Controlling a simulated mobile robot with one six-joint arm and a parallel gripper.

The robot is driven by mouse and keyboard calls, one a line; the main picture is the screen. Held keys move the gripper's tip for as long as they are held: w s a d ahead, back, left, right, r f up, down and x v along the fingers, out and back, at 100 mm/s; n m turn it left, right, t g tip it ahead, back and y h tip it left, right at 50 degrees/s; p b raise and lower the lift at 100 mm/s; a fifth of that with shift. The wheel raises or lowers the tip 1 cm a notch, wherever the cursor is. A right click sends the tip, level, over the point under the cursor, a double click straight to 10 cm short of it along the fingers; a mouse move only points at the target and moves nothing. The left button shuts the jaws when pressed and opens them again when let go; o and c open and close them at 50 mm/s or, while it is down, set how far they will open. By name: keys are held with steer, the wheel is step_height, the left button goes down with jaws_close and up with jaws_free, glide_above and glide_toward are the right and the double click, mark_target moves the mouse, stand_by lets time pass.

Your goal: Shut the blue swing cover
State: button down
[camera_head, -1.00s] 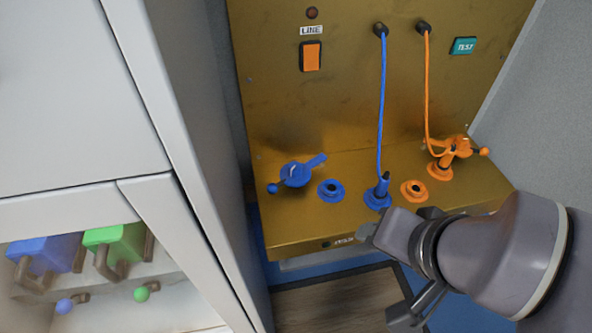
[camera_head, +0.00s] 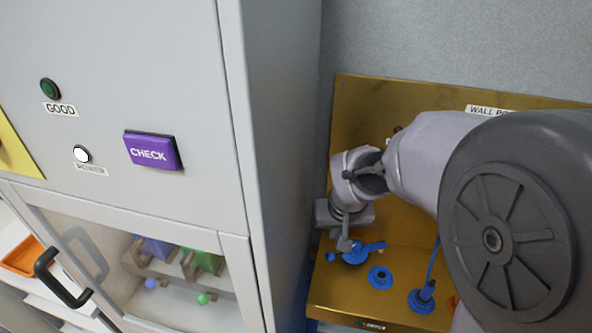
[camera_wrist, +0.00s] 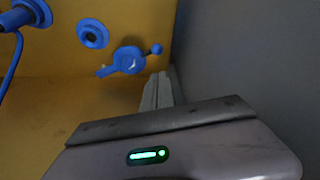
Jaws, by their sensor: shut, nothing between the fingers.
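The blue swing cover (camera_head: 354,256) is on the brass ledge, with a ball knob (camera_head: 331,257) at its left and a tab at its right. It is beside the blue socket (camera_head: 380,277), whose dark hole shows uncovered in the wrist view (camera_wrist: 93,33). The wrist view also shows the cover (camera_wrist: 128,62) and its knob (camera_wrist: 157,48). My gripper (camera_head: 344,244) is shut and empty, pointing down right at the cover; I cannot tell whether it touches. In the wrist view its fingers (camera_wrist: 156,90) are together just below the cover.
A blue plug with its cable (camera_head: 423,299) stands right of the socket. A grey cabinet (camera_head: 280,140) with a purple CHECK button (camera_head: 153,151) rises close on the left. The brass back panel (camera_head: 365,110) stands behind. My arm hides the right side.

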mark_target(357, 251)
steer(key=b+x, duration=0.2)
steer(key=x, duration=0.7)
steer(key=shift+d+f+b, duration=0.1)
steer(key=shift+f+b, duration=0.2)
steer(key=shift+s, duration=0.1)
